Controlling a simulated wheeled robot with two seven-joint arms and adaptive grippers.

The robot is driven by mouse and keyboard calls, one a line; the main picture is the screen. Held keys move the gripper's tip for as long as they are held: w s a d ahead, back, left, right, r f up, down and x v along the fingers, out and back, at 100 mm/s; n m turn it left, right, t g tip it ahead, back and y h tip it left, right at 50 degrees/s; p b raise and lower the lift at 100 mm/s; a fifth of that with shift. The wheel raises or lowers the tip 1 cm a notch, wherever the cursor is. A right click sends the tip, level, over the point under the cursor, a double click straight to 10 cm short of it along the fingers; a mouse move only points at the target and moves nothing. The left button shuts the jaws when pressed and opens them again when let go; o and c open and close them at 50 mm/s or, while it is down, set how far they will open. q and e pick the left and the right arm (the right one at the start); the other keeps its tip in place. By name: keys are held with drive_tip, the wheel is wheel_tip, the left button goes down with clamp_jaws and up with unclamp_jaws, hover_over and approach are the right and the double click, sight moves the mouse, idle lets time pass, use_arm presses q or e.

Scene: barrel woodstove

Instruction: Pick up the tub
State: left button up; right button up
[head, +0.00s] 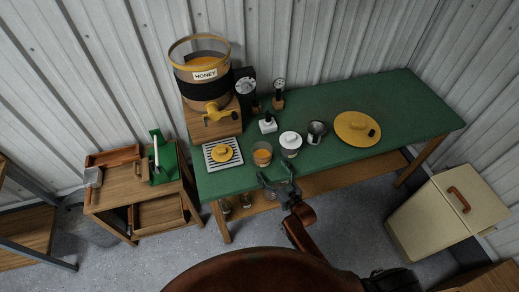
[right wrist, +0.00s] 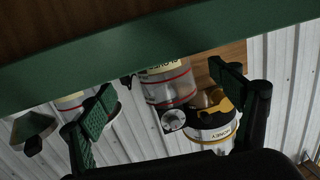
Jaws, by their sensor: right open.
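A small white tub (head: 291,148) with a white knobbed lid stands upright on the green table near its front edge. In the right wrist view, which is upside down, what looks like the tub (right wrist: 70,101) is partly hidden behind a finger. My right gripper (head: 276,173) is open and empty at the table's front edge, just in front of the tub and apart from it. It also shows in the right wrist view (right wrist: 163,88), where a clear labelled jar (right wrist: 168,88) with red bands lies beyond the gap between the fingers. My left gripper is out of view.
An amber jar (head: 262,155) stands left of the tub, a metal cup (head: 317,130) right of it. A honey bucket (head: 203,80) on a wooden stand and two gauges are behind. The table's right end is clear.

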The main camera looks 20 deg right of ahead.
sight(262, 156)
drive_tip(key=x, duration=0.7)
drive_tip(key=shift+a+r, duration=0.1)
drive_tip(key=shift+r, duration=0.15)
drive_tip(key=shift+w+a, duration=0.1)
drive_tip(key=shift+w, duration=0.5)
drive_tip(key=c, duration=0.9)
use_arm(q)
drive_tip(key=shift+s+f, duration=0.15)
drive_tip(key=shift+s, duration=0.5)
use_arm(e)
drive_tip(key=c, duration=0.6)
